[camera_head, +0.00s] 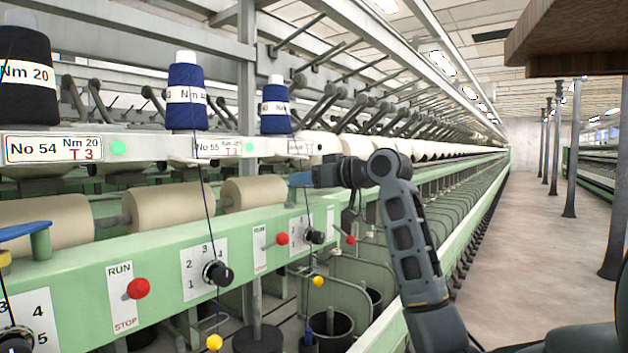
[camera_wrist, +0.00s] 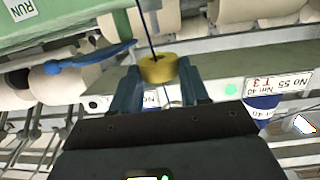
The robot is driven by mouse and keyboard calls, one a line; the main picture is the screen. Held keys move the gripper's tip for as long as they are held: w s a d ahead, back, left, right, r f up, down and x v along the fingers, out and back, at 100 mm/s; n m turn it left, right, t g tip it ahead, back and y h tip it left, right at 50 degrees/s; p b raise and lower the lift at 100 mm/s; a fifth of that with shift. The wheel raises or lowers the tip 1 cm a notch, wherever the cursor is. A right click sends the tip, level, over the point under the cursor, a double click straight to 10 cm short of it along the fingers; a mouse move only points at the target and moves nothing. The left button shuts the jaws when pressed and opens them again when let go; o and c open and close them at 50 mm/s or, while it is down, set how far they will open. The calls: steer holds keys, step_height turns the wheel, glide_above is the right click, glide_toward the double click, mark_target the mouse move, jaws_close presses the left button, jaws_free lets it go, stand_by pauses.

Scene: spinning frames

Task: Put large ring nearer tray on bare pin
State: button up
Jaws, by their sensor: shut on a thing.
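My gripper (camera_head: 298,180) is in the head view, beside the front of the machine near a cream roller, with its blue fingers pointing left. In the wrist view my gripper (camera_wrist: 160,78) is shut on a gold-yellow ring (camera_wrist: 158,68), held between the two blue fingertips. A dark thread (camera_wrist: 148,28) lines up with the ring's hole; I cannot tell whether it passes through or behind. The ring cannot be made out in the head view. I cannot pick out a bare pin or a tray for certain in either view.
Blue bobbins (camera_head: 187,98) stand on the rail above cream rollers (camera_head: 160,204). The green panel below carries a red knob (camera_head: 138,288) and black dials (camera_head: 217,273). Small yellow pieces (camera_head: 318,281) hang on threads. A blue lever (camera_wrist: 92,57) is near the ring. The aisle (camera_head: 530,240) is clear.

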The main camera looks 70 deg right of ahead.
mark_target(290, 195)
steer(key=shift+x, duration=1.65)
steer(key=shift+w+f+b, duration=0.1)
steer(key=shift+f+b, duration=1.25)
steer(key=shift+f, duration=0.45)
steer(key=o, duration=1.1)
steer(key=b+v, duration=0.1)
steer(key=v, duration=0.6)
steer(key=shift+s+a+b, duration=0.15)
steer(key=shift+s+b, duration=0.15)
steer(key=shift+s, duration=0.1)
steer(key=shift+s, duration=0.1)
